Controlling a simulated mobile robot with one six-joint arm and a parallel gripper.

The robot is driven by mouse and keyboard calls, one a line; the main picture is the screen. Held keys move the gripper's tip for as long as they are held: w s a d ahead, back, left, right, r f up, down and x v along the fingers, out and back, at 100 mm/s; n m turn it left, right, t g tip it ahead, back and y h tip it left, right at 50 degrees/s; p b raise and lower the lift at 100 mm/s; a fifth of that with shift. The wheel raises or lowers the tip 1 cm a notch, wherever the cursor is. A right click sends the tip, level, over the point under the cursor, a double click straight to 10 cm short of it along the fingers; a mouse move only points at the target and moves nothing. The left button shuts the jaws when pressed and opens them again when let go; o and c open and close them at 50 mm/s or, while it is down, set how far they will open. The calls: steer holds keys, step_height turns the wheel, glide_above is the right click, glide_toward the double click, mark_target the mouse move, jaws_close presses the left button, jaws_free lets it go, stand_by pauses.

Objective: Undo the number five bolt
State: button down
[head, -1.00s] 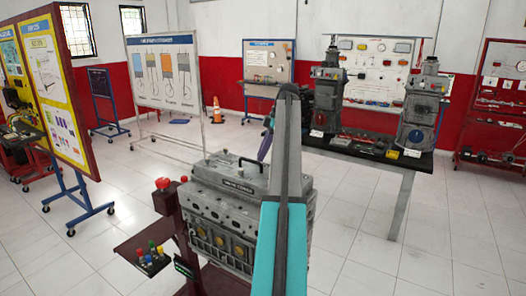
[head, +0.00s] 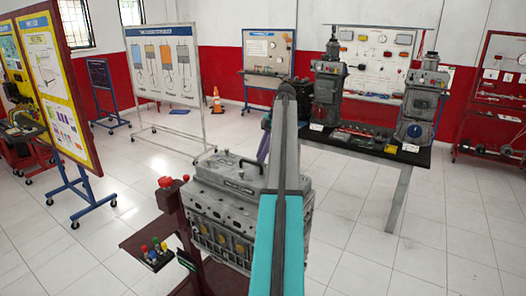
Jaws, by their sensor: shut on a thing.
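The grey engine block (head: 211,207) stands on a dark red stand in front of me, with a cover and a carrying handle on top. Several round yellowish plugs show on its near side. The number five bolt cannot be made out. My teal and grey arm crosses in front of the right part of the engine and hides some of its top. A purple part (head: 264,148) shows just left of the arm, above the engine's far side; I cannot tell what it is. My gripper is hidden behind the arm.
A small panel with coloured buttons (head: 155,253) and a red button (head: 165,181) sit at the stand's left. A table (head: 398,205) with two engine models (head: 423,105) stands behind, to the right. Display boards (head: 168,62) stand left and back. Tiled floor is free at the right.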

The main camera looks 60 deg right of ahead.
steer(key=shift+s, duration=0.1)
steer(key=c, duration=1.7)
jaws_free()
steer(key=shift+d, duration=0.1)
